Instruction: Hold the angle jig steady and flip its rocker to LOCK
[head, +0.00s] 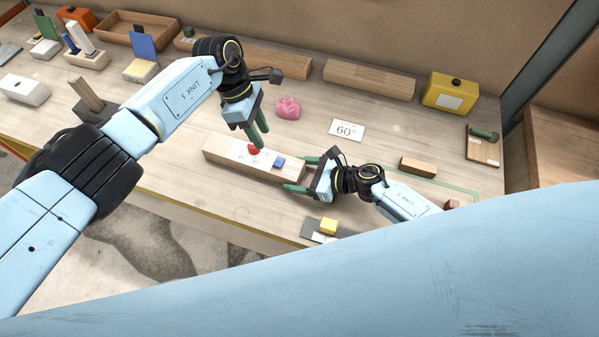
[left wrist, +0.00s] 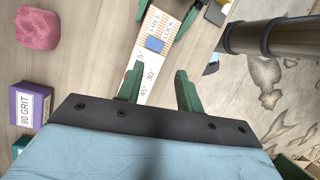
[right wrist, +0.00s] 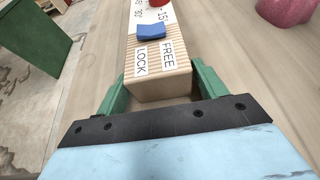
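The angle jig (head: 225,152) is a long wooden block with a white angle scale, lying on the bench. A red part (head: 254,149) sits on its middle. Its blue rocker (head: 279,162) also shows in the left wrist view (left wrist: 155,43) and the right wrist view (right wrist: 151,31), beside the printed FREE and LOCK labels; which way it is tipped I cannot tell. My right gripper (right wrist: 160,80) has its fingers against both sides of the jig's labelled end. My left gripper (head: 259,138) is over the jig near the red part, fingers apart with nothing between them.
A pink lump (head: 288,108) and a 60° card (head: 346,130) lie behind the jig. A yellow block (head: 328,226) on a dark plate is at the front edge. A small wooden block (head: 417,165) lies to the right. A purple grit box (left wrist: 30,105) shows in the left wrist view.

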